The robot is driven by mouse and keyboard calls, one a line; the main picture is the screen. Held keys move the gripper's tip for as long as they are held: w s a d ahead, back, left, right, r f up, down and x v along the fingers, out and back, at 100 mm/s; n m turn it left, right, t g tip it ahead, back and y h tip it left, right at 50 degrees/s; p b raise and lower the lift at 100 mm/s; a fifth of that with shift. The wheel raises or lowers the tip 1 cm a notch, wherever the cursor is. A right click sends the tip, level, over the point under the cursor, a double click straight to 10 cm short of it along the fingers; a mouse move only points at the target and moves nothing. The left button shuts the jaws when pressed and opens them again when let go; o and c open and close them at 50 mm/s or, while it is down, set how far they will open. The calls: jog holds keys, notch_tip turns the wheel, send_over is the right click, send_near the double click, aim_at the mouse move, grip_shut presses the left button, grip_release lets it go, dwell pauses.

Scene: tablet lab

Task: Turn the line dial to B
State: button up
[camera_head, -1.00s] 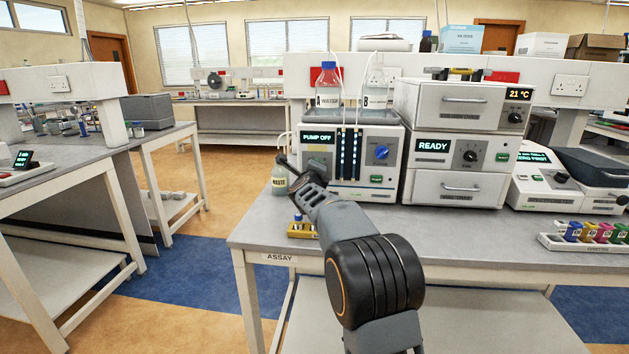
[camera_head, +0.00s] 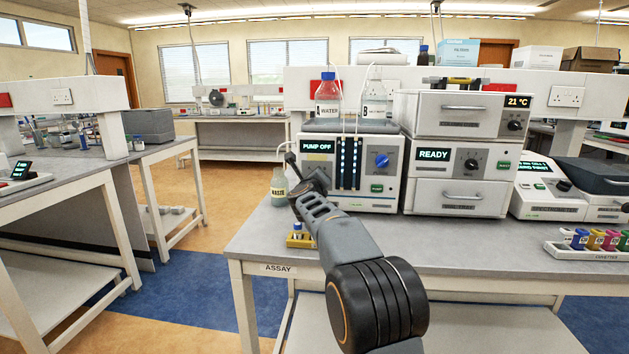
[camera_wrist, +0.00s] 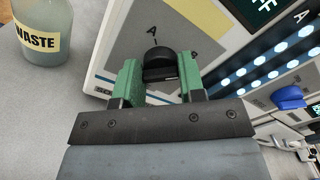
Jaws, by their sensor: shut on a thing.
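The line dial (camera_wrist: 158,58) is a black knob on the pale front of the pump unit (camera_head: 398,200), in the wrist view. The letter A is printed above it and B to its right. My gripper (camera_wrist: 159,75) has its two green fingers on either side of the knob and is shut on it. I cannot tell which letter the dial points to. In the head view my gripper (camera_head: 292,163) is at the left part of the pump unit, and the dial is hidden there. The pump display (camera_head: 317,146) reads PUMP OFF.
A waste bottle (camera_wrist: 42,30) stands just left of the pump unit and also shows in the head view (camera_head: 279,190). A blue knob (camera_head: 381,160) is on the unit's right side. Bottles A (camera_head: 327,95) and B (camera_head: 373,98) stand on top. A yellow holder (camera_head: 300,239) is at the bench front.

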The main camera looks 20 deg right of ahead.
jog(key=o, duration=0.9)
jog(key=b+v, duration=0.1)
jog(key=v, duration=1.2)
jog(key=shift+s+a, duration=0.25)
jog(key=shift+s, duration=0.05)
jog(key=shift+r, duration=0.1)
